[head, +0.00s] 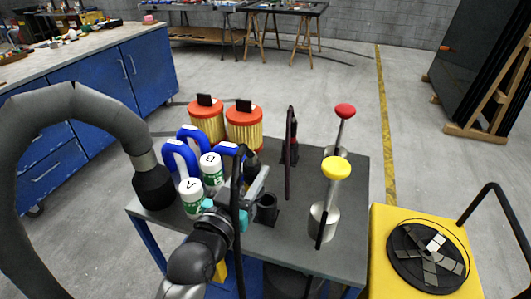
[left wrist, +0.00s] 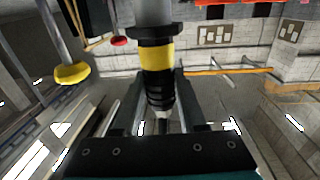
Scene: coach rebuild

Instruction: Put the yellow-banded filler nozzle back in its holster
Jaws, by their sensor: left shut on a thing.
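The yellow-banded filler nozzle shows in the left wrist view, with its yellow band (left wrist: 157,57) above a black ribbed grip. My left gripper (left wrist: 158,95) is shut on this ribbed part. In the head view my left gripper (head: 246,192) is over the cart top, and it and a dark hose largely hide the nozzle. A dark, open-topped cup (head: 267,208), which looks like the holster, stands on the cart just right of the gripper. The nozzle appears apart from it, but their exact gap is unclear. My right gripper is not in view.
Bottles A (head: 191,200) and B (head: 211,170) stand close left of the gripper. Orange-topped filters (head: 244,130) stand behind. A yellow-knobbed plunger (head: 336,168) and a red-knobbed one (head: 345,111) stand right. A thick grey hose (head: 70,100) arches at left.

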